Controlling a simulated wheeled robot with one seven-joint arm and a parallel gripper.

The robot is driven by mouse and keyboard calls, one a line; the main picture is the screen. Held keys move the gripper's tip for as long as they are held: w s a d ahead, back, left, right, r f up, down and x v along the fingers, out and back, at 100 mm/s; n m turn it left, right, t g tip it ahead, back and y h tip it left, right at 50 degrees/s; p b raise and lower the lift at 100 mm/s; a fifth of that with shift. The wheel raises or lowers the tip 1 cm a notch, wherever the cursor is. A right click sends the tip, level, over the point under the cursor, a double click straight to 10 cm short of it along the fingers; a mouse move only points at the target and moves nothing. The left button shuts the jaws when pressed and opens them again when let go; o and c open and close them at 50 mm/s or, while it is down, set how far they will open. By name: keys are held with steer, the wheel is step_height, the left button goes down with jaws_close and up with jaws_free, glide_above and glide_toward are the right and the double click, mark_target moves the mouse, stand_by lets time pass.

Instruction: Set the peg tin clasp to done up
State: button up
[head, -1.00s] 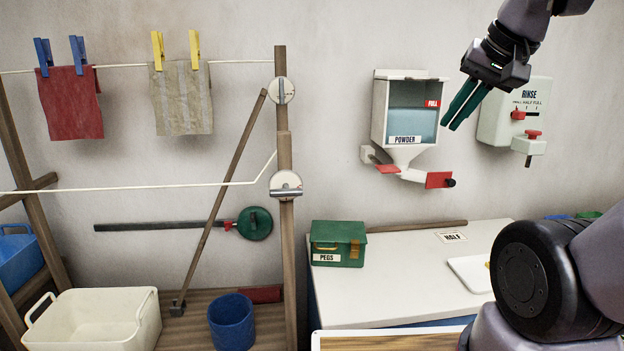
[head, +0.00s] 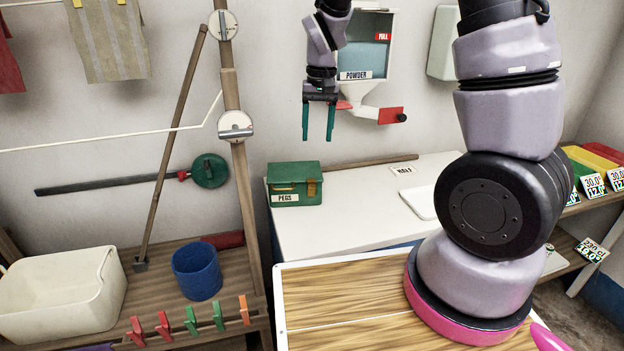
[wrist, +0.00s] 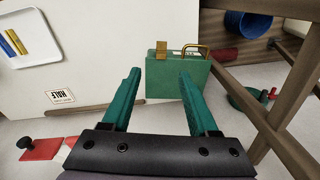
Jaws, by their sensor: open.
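The peg tin (head: 287,172) is a green box labelled PEGS, standing at the left end of the white worktop with its lid down. Its brass clasp (head: 312,187) is on the right part of the front; whether it is done up is too small to tell. In the wrist view the tin (wrist: 178,82) shows beyond my fingers, with brass fittings (wrist: 162,55) along its far edge. My gripper (head: 317,135) points down above and a little behind the tin, apart from it. Its two green fingers are open and empty; they also show in the wrist view (wrist: 159,76).
The powder dispenser (head: 366,60) with its red lever (head: 391,115) is on the wall right of my gripper. A wooden post (head: 240,150) rises left of the tin.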

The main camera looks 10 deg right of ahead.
mark_target(312, 186)
steer(key=shift+h, duration=0.3)
steer(key=f, duration=0.9)
steer(key=a+f, duration=0.1)
steer(key=f, duration=0.4)
steer(key=shift+w+a+f, duration=0.1)
steer(key=shift+w+f, duration=0.1)
steer(key=shift+w, duration=0.05)
steer(key=shift+w+g, duration=0.1)
steer(key=shift+g, duration=0.2)
jaws_close()
